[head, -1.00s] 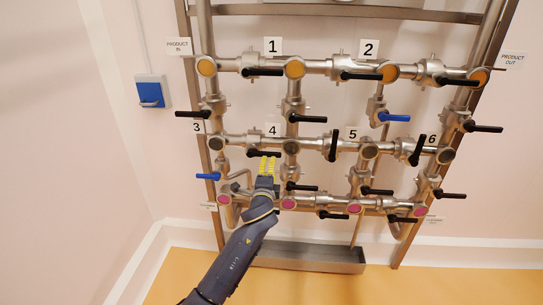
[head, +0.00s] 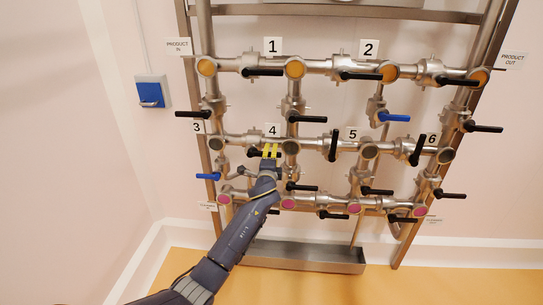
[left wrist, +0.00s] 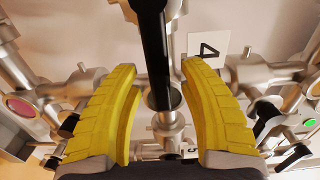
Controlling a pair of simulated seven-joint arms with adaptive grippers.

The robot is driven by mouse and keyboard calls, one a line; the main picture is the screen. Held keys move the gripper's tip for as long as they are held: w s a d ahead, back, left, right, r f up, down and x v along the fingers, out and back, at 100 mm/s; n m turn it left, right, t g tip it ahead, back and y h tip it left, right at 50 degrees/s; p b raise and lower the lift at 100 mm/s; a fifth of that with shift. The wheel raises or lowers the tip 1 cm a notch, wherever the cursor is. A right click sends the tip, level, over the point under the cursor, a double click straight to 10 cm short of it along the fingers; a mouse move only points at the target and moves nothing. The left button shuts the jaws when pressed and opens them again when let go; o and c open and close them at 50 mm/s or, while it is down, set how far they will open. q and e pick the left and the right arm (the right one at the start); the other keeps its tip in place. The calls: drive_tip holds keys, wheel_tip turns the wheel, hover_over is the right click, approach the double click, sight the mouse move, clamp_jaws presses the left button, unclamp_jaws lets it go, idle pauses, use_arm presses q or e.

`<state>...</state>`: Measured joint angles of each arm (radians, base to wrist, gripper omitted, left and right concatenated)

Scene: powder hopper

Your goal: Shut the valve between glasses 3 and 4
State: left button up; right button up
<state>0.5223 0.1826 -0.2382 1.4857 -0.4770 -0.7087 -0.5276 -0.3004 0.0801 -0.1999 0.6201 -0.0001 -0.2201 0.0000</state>
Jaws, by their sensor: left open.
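The valve between glasses 3 and 4 has a black lever handle (head: 252,153) lying along the horizontal pipe. Glass 3 (head: 210,145) is the dark disc to its left, and glass 4 (head: 291,147) is to its right. My left gripper (head: 271,150) is in front of the lever and hides most of it. In the left wrist view, the black lever (left wrist: 153,45) runs between the yellow fingers of the open gripper (left wrist: 160,85), with a gap visible on both sides. My right gripper is not in view.
A vertical black lever (head: 333,146) stands right of glass 4. A black lever (head: 302,187) is below glass 4, and a blue lever (head: 207,176) is at lower left. A drip tray (head: 305,257) sits below the pipes.

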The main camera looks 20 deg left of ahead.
use_arm(q)
clamp_jaws()
drive_tip(key=shift+r, duration=0.1)
idle(0.5)
